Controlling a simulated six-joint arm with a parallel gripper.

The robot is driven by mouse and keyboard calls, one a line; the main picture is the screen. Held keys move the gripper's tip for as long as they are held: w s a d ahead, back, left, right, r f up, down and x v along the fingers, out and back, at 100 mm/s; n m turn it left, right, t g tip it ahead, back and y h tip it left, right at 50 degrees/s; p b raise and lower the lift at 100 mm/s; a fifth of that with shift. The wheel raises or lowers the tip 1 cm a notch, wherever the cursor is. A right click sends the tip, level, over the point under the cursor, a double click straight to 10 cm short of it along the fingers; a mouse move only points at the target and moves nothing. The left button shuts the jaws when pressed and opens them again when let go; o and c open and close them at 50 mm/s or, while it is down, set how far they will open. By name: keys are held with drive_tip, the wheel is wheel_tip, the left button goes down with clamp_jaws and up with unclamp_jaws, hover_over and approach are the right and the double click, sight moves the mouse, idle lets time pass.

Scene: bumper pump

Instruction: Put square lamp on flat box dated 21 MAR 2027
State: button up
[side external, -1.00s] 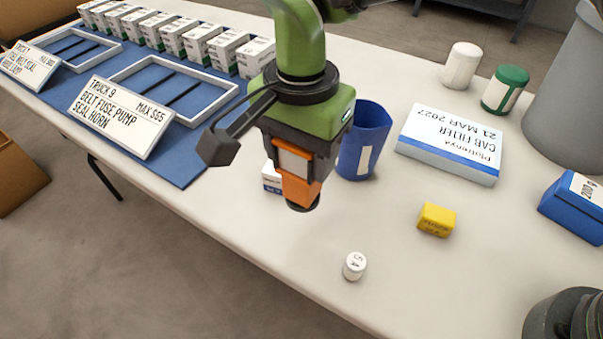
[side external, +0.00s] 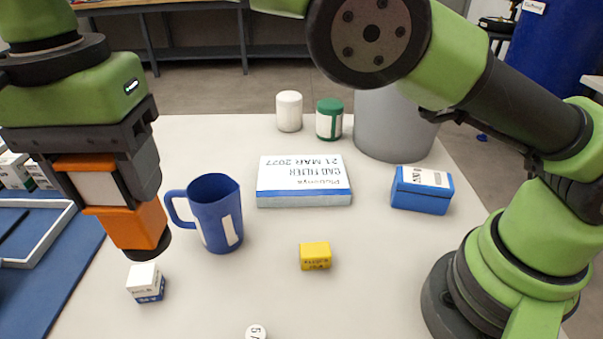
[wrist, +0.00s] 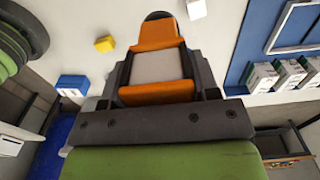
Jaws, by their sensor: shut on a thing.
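The square lamp (side external: 130,222) looks orange, with a pale panel and a dark round end. My gripper (side external: 108,190) is shut on it and holds it above the table, left of the blue mug. In the wrist view the lamp (wrist: 158,36) sits between the dark fingers, its dark end pointing away from the palm. The flat box (side external: 304,192) is white with a blue edge and reads CAB FILTER and 21 MAR 2027, upside down in the side view. It lies flat at the middle of the table, apart from the lamp, with its top bare.
A blue mug (side external: 216,215) stands between my gripper and the flat box. A small white-and-blue carton (side external: 146,282) is below the lamp in the picture. A yellow box (side external: 315,256), a blue box (side external: 422,191), two jars (side external: 329,120) and a grey bin (side external: 394,125) surround the flat box.

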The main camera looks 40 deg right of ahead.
drive_tip(key=shift+r, duration=0.3)
drive_tip(key=w+d, duration=0.5)
drive_tip(key=d, duration=0.4)
drive_tip(key=w+d, duration=0.4)
drive_tip(key=d, duration=2)
wheel_tip(320, 180, down, 15)
drive_tip(key=shift+w+r, duration=0.15)
drive_tip(key=shift+w, duration=0.1)
drive_tip(key=shift+a, duration=0.1)
